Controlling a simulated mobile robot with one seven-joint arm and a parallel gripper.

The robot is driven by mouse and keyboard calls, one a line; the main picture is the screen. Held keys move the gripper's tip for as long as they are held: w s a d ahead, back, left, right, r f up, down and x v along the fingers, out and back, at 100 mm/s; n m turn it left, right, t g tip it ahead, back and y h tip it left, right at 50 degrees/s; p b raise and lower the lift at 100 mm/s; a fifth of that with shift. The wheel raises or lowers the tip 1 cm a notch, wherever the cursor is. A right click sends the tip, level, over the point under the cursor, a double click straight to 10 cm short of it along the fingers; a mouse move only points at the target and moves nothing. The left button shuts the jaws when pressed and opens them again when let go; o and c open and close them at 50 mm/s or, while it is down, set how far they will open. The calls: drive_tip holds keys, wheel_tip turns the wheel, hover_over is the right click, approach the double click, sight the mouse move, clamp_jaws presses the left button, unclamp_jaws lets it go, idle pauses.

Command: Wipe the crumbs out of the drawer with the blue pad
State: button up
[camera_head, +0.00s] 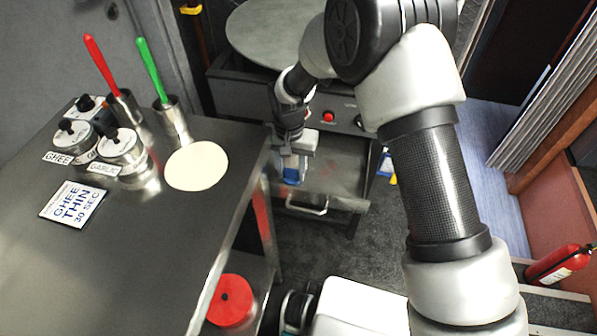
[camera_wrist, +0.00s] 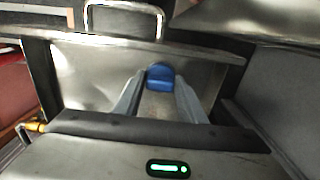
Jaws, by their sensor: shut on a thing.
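The blue pad (camera_head: 291,176) is under my gripper (camera_head: 296,158), inside the open drawer's outline in the head view. In the wrist view the blue pad (camera_wrist: 160,76) shows between the tips of my gripper (camera_wrist: 159,90), which is shut on it. The drawer (camera_head: 335,182) is pulled out below the round-topped unit, with its bar handle (camera_head: 306,208) at the front. The drawer's bare metal floor (camera_wrist: 90,75) shows in the wrist view. I cannot tell whether the pad touches the floor. I cannot make out crumbs in either view.
A steel counter (camera_head: 130,245) on the left holds ghee and garlic pots (camera_head: 122,150), two utensil holders (camera_head: 174,122) and a flat round bread (camera_head: 197,166). A red round thing (camera_head: 231,300) is on the lower shelf. A fire extinguisher (camera_head: 560,264) stands at right.

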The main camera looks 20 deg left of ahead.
drive_tip(key=shift+s+a+f, duration=0.25)
drive_tip(key=shift+s+a, duration=0.05)
drive_tip(key=shift+r, duration=0.1)
drive_tip(key=shift+a+r+p, duration=0.1)
drive_tip(key=shift+r+p, duration=0.2)
drive_tip(key=shift+p, duration=0.05)
drive_tip(key=shift+w+r+p, duration=0.15)
drive_tip(key=shift+r+p, duration=1.4)
drive_tip(key=shift+r, duration=1.15)
drive_tip(key=shift+r, duration=0.1)
drive_tip(key=shift+r+p, duration=0.95)
drive_tip(key=shift+r, duration=0.5)
